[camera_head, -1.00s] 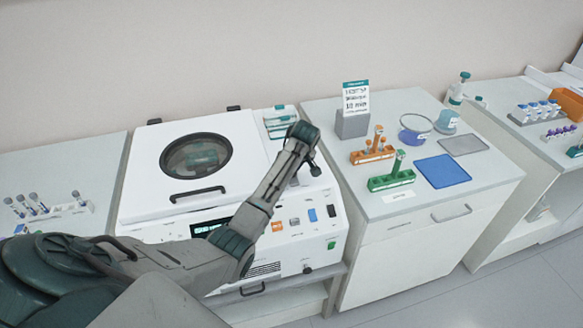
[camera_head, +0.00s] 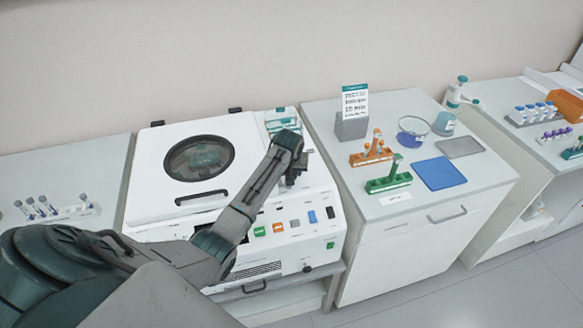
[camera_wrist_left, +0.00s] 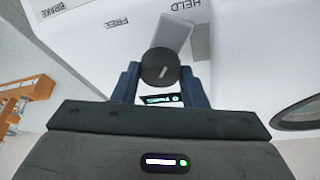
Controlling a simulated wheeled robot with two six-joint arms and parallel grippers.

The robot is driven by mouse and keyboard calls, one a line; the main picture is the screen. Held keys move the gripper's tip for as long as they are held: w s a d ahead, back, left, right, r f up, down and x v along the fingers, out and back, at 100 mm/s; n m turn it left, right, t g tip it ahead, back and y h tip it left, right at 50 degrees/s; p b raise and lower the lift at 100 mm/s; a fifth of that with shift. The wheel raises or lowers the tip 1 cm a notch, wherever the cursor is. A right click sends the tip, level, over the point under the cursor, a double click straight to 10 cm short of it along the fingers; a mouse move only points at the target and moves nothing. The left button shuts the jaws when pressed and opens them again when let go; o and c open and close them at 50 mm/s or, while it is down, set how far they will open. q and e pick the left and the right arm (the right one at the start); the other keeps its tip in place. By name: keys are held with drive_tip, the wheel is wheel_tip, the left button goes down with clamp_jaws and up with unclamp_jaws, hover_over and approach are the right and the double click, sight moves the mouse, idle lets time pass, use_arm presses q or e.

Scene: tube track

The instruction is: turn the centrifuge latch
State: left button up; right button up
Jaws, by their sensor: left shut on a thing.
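The white centrifuge (camera_head: 135,205) stands on the bench with its lid (camera_head: 160,150) down and a round dark window in it. The latch (camera_wrist_left: 160,68) shows in the left wrist view as a round dark knob with a short white mark, with a grey plate behind it. My left gripper (camera_wrist_left: 161,84) is shut on the latch, one blue finger on each side of the knob. In the head view my left gripper (camera_head: 293,172) is over the right part of the centrifuge, and my arm hides the latch. My right gripper is not in view.
The labels HELD, FREE and BRAKE show near the latch in the wrist view. Coloured buttons (camera_head: 278,227) line the centrifuge front. An orange rack (camera_head: 370,157), a green rack (camera_head: 388,184) and a blue mat (camera_head: 438,173) are on the right counter.

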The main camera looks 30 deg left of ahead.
use_arm(q)
drive_tip(key=m+h, duration=0.1)
drive_tip(key=m, duration=0.2)
drive_tip(key=m+h, duration=0.1)
drive_tip(key=m, duration=0.2)
drive_tip(key=shift+a+m+t, duration=0.2)
drive_tip(key=shift+m+t, duration=0.1)
drive_tip(key=shift+t, duration=0.1)
drive_tip(key=m+h, duration=0.2)
drive_tip(key=m, duration=0.2)
drive_tip(key=shift+w+r+m+b, duration=0.1)
drive_tip(key=shift+m+b, duration=0.2)
drive_tip(key=shift+b, duration=0.05)
drive_tip(key=shift+g, duration=0.3)
drive_tip(key=o, duration=1)
drive_tip(key=b+v, duration=0.2)
drive_tip(key=v, duration=0.3)
drive_tip(key=b+v, duration=0.2)
drive_tip(key=v, duration=0.3)
drive_tip(key=shift+a+r, duration=0.3)
drive_tip(key=shift+f, duration=0.1)
